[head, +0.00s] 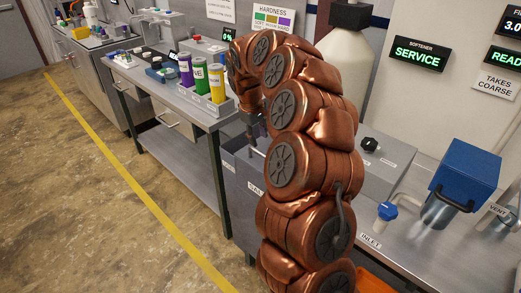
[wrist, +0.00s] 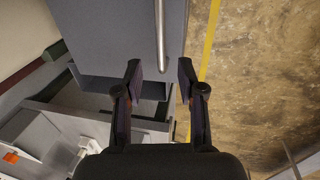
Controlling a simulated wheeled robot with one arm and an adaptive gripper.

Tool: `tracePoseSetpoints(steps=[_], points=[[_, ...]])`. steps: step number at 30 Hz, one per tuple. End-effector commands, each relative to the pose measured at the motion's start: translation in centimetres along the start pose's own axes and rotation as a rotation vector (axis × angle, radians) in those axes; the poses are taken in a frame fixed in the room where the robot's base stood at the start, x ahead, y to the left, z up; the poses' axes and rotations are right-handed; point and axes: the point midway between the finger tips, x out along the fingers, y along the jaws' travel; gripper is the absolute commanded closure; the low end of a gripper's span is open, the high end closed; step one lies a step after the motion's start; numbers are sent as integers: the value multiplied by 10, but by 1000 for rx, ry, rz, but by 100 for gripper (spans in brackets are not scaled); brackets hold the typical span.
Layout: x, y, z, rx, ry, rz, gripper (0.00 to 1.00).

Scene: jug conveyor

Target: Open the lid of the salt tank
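The salt tank (head: 240,168) is a grey box by the bench, left of my copper arm; the arm hides much of it, and its label is partly readable. In the wrist view a grey-blue panel (wrist: 110,35), which looks like the tank's lid, carries a slim metal bar handle (wrist: 160,35). Below the panel is a dark gap, but I cannot tell whether the lid is raised. My gripper (wrist: 161,78) is open, its two fingers apart, with the lower end of the bar appearing between the fingertips. I see no contact.
A bench with yellow, green and purple cylinders (head: 217,83) stands left of the tank. At right, a counter holds a blue container (head: 464,174), a blue-knobbed inlet valve (head: 387,211) and a grey box (head: 365,172). Open floor (head: 90,190) with a yellow line lies at left.

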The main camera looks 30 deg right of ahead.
Motion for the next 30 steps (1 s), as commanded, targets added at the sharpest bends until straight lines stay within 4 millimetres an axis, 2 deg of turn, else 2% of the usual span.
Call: tracePoseSetpoints(steps=[9, 15, 26, 30], points=[[43, -1, 2, -1, -5, -3, 61], [64, -1, 1, 0, -2, -3, 61], [71, -1, 1, 1, 0, -2, 61], [70, -1, 1, 0, 0, -2, 72]])
